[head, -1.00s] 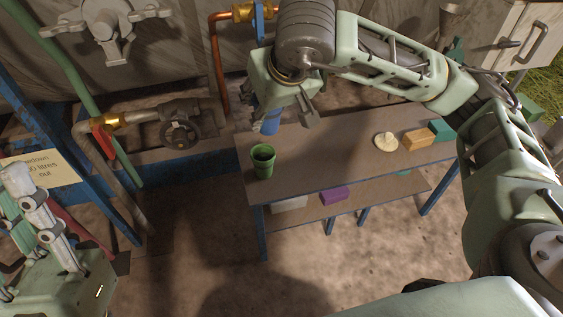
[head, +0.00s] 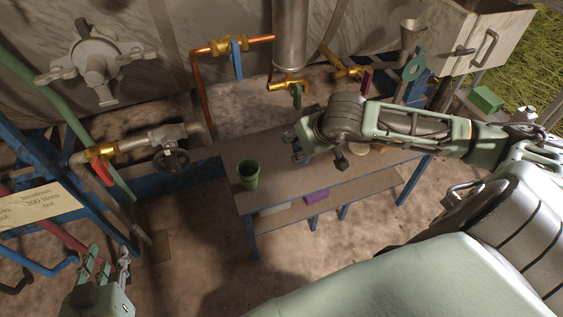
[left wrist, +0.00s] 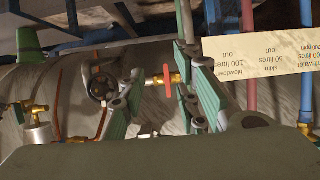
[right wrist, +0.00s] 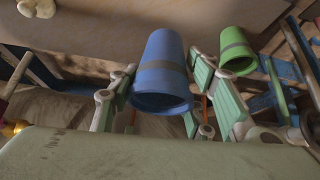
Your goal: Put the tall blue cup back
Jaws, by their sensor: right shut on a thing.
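The tall blue cup (right wrist: 162,70) with a grey band is between the fingers of my right gripper (right wrist: 158,100), in the right wrist view. My right gripper is shut on it. In the head view my right gripper (head: 318,157) is over the bench (head: 285,178), and its own body hides the cup. A green cup (head: 248,175) stands upright on the bench's left end; it also shows in the right wrist view (right wrist: 237,52). My left gripper (head: 105,266) is open and empty at the lower left; its spread fingers show in the left wrist view (left wrist: 165,100).
Copper pipes with a blue-handled brass valve (head: 228,47) and a steel cylinder (head: 290,35) stand behind the bench. A handwheel valve (head: 170,160) is to its left. A round pale object is partly hidden behind my right arm.

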